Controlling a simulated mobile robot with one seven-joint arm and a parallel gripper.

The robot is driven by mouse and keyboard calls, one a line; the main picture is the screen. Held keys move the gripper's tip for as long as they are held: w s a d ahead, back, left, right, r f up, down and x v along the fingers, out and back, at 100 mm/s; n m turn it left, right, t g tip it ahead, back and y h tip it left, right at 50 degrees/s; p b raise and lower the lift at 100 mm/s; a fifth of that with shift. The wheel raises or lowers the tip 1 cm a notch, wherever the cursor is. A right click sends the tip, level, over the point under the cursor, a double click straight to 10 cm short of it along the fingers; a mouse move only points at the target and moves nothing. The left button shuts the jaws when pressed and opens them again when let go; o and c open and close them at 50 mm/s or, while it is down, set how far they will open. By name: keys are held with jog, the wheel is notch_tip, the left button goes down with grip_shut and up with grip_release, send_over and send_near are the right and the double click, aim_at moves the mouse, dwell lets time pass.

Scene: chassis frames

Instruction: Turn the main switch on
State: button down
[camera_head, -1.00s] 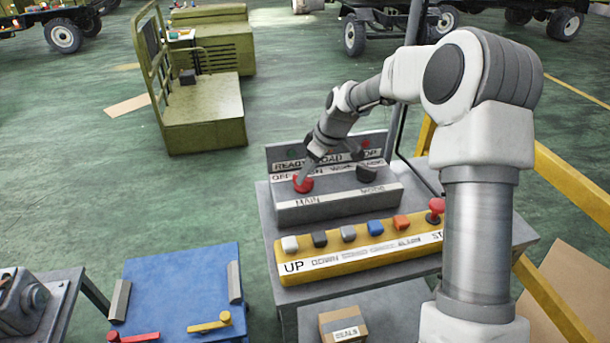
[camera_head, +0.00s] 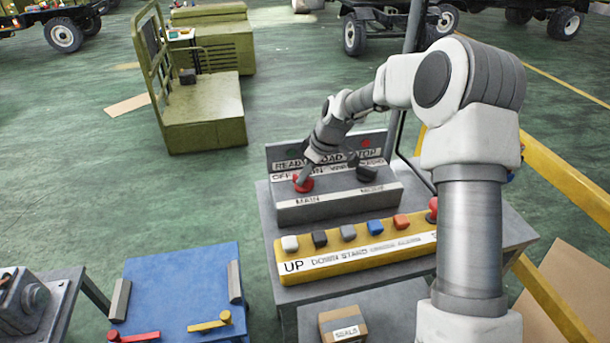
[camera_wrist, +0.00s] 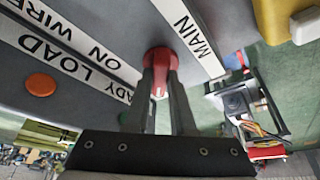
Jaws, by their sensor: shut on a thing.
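The main switch is a red rotary knob (camera_head: 303,183) on the grey control box (camera_head: 330,208), above the label MAIN. In the wrist view the red knob (camera_wrist: 160,66) sits between my two fingers, with a pale mark on its face. My gripper (camera_head: 301,180) is shut on this knob; in the wrist view its grey fingers (camera_wrist: 160,85) reach it from below. OFF and ON labels stand behind the knob in the head view, partly hidden by my gripper. I cannot tell exactly which label the knob points to.
A black MODE knob (camera_head: 367,173) is right of the red one. In front lies a yellow pendant (camera_head: 350,257) with several coloured buttons and a red stop button (camera_head: 433,208). A blue panel (camera_head: 180,285) with levers stands left. A cardboard box (camera_head: 342,325) is below.

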jog(key=shift+b, duration=0.3)
jog(key=m+h+b, duration=0.1)
jog(key=m+b, duration=0.1)
jog(key=m, duration=0.1)
jog(key=shift+s+a+f+t, duration=0.1)
jog(key=shift+a+t, duration=0.05)
jog(key=shift+t, duration=0.25)
jog(key=m+h, duration=0.1)
jog(key=m, duration=0.1)
jog(key=m+t+b, duration=0.1)
jog(key=m, duration=0.2)
jog(key=shift+a+h+b, duration=0.15)
jog(key=shift+h+b, duration=0.15)
jog(key=shift+h, duration=0.1)
jog(key=m+h, duration=0.1)
jog(key=m, duration=0.4)
jog(key=shift+a+h, duration=0.1)
jog(key=shift+h, duration=0.3)
jog(key=m, duration=0.2)
jog(key=m+h, duration=0.1)
jog(key=m, duration=0.1)
jog(key=shift+m+g+h, duration=0.3)
jog(key=shift+m+g, duration=0.1)
jog(key=c, duration=0.8)
grip_release()
jog(key=shift+o, duration=0.2)
